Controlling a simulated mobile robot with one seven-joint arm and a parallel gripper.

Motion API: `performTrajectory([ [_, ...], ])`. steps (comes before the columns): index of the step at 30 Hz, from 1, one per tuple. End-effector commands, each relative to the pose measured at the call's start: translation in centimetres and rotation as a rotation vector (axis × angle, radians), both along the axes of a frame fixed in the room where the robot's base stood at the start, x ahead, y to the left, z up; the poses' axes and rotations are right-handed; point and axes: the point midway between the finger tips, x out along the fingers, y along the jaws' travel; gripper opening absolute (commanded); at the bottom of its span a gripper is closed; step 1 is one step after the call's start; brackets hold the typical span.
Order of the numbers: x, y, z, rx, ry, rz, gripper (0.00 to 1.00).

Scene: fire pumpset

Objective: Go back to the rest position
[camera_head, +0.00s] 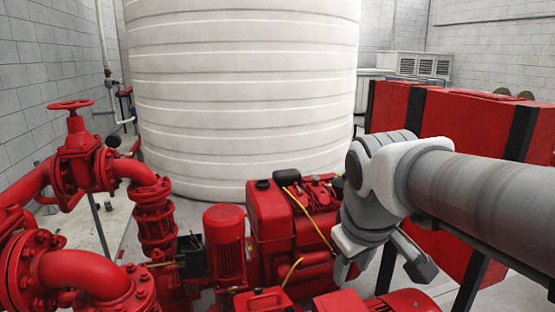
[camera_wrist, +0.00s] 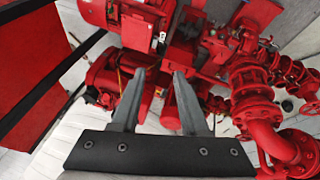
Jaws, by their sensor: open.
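My gripper (camera_head: 378,265) hangs at the end of my grey and white arm, on the right side of the head view. In the wrist view my gripper (camera_wrist: 160,90) shows two grey fingers spread apart with nothing between them. Its jaws are open and empty. It is above and to the right of the red pump machinery (camera_head: 280,225), with the red engine block behind it in the head view. The wrist view looks down past the fingers onto the same red machinery (camera_wrist: 125,70). I cannot tell the exact gap between the fingers and the machinery.
A large white ribbed tank (camera_head: 245,90) stands behind the pumpset. Red pipes with a valve handwheel (camera_head: 72,104) fill the left. Red cabinets with black posts (camera_head: 450,135) stand at the right, behind my arm. Bare floor (camera_head: 95,235) shows at the left.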

Motion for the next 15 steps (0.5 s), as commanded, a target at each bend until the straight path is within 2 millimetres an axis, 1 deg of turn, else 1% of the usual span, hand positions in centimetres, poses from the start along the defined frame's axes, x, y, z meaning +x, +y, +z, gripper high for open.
performTrajectory([
  [1, -1.4, -0.4, 0.2, 0.023, -0.017, -0.046, 0.44],
  [3, -3.0, -0.9, 0.0, 0.059, -0.035, -0.112, 0.44],
  [9, -7.2, -1.9, -1.0, 0.165, -0.078, -0.282, 0.44],
  [12, -8.6, -2.1, -1.6, 0.208, -0.093, -0.344, 0.44],
  [15, -9.4, -2.2, -2.1, 0.236, -0.101, -0.384, 0.44],
])
